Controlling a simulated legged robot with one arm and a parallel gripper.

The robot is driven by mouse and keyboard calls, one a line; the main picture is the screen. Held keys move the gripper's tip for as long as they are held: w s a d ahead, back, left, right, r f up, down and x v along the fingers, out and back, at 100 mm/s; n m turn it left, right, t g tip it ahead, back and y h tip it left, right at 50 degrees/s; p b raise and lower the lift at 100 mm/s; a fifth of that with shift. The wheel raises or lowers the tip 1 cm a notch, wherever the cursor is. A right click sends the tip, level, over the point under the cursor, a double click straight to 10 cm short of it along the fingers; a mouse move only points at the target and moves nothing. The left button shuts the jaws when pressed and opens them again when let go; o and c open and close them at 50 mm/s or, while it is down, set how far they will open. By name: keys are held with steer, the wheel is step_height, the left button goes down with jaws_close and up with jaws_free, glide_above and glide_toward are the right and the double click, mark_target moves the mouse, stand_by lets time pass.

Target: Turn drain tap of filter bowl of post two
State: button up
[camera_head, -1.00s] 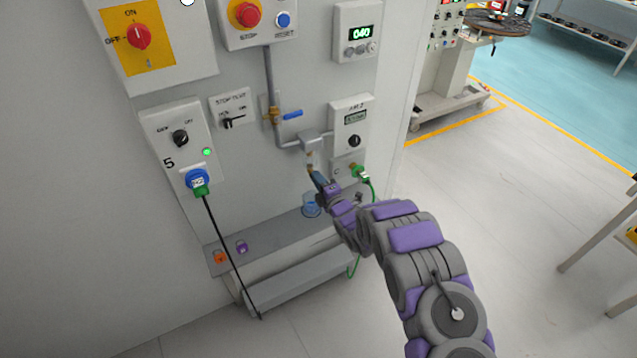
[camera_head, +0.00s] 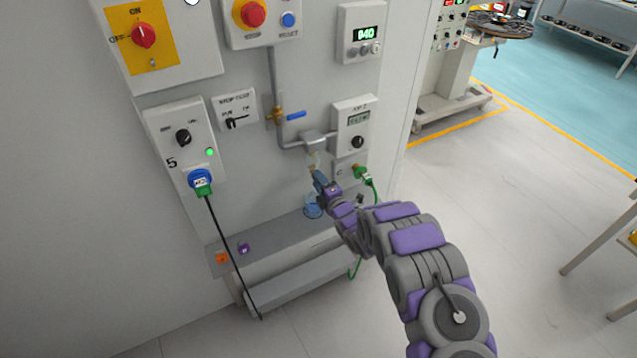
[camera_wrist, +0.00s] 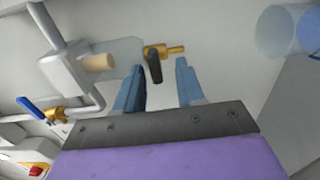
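In the wrist view the filter bowl (camera_wrist: 126,49) is a pale clear cup with a tan filter (camera_wrist: 98,62) inside, joined to a grey head (camera_wrist: 62,73). A brass drain tap (camera_wrist: 173,50) with a dark lever (camera_wrist: 153,68) sits at its end. My gripper (camera_wrist: 158,75) is open. The lever lies between its two blue fingers, nearer the left finger; I cannot tell if they touch. In the head view my gripper (camera_head: 318,177) is just below the grey filter head (camera_head: 318,139) and hides most of the bowl and tap.
A clear blue-tinted cup (camera_head: 313,211) stands on the ledge (camera_head: 280,237) below; it also shows in the wrist view (camera_wrist: 283,32). A pipe valve with a blue handle (camera_head: 296,116) is above left. A green plug (camera_head: 362,172) with a cable is close at right.

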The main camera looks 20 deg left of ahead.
steer(key=shift+d, duration=0.1)
steer(key=p+v, duration=0.3)
steer(key=v, duration=1.4)
steer(key=shift+s, duration=0.2)
